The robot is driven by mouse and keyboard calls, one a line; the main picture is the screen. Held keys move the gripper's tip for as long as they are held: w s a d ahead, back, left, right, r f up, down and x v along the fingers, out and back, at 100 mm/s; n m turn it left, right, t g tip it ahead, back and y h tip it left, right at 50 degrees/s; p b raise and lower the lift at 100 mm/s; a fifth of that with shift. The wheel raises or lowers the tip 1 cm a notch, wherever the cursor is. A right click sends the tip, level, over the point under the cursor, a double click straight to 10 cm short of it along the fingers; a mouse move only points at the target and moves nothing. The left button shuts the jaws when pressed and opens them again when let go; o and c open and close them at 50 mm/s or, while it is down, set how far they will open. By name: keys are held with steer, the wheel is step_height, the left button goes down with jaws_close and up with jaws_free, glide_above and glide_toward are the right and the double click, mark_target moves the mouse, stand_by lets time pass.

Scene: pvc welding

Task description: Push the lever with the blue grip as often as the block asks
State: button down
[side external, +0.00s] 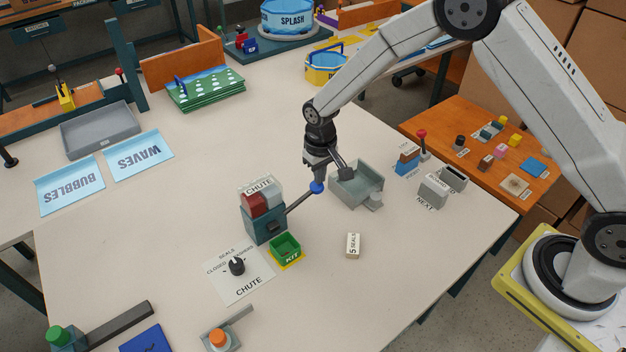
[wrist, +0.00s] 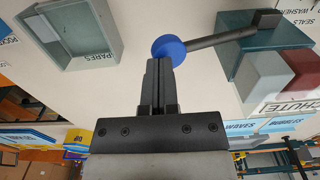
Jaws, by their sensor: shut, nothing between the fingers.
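The lever's blue grip (side external: 316,187) is a ball at the end of a dark rod that slants up from the teal chute box (side external: 264,226). My gripper (side external: 318,178) is shut and empty, pointing down at the ball. In the wrist view the closed fingertips (wrist: 160,62) lie at the blue ball (wrist: 168,50); whether they touch cannot be told. A small pale block (side external: 353,245) reading "5 SEALS" lies on the table. A green kit bin (side external: 285,246) with a yellow base stands before the chute box; its inside looks empty.
A dial plate (side external: 238,275) with a black knob lies left of the bin. A grey-green spares tray (side external: 357,190) stands close right of my gripper. Labelled grey holders (side external: 433,191) and a red-knobbed lever (side external: 422,138) are farther right. Orange (side external: 219,338) and green (side external: 57,335) buttons sit in front.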

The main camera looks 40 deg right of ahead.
steer(key=shift+r, duration=1.75)
step_height(320, 180, up, 6)
steer(key=shift+f, duration=0.2)
steer(key=shift+f, duration=0.2)
steer(key=shift+f, duration=3.15)
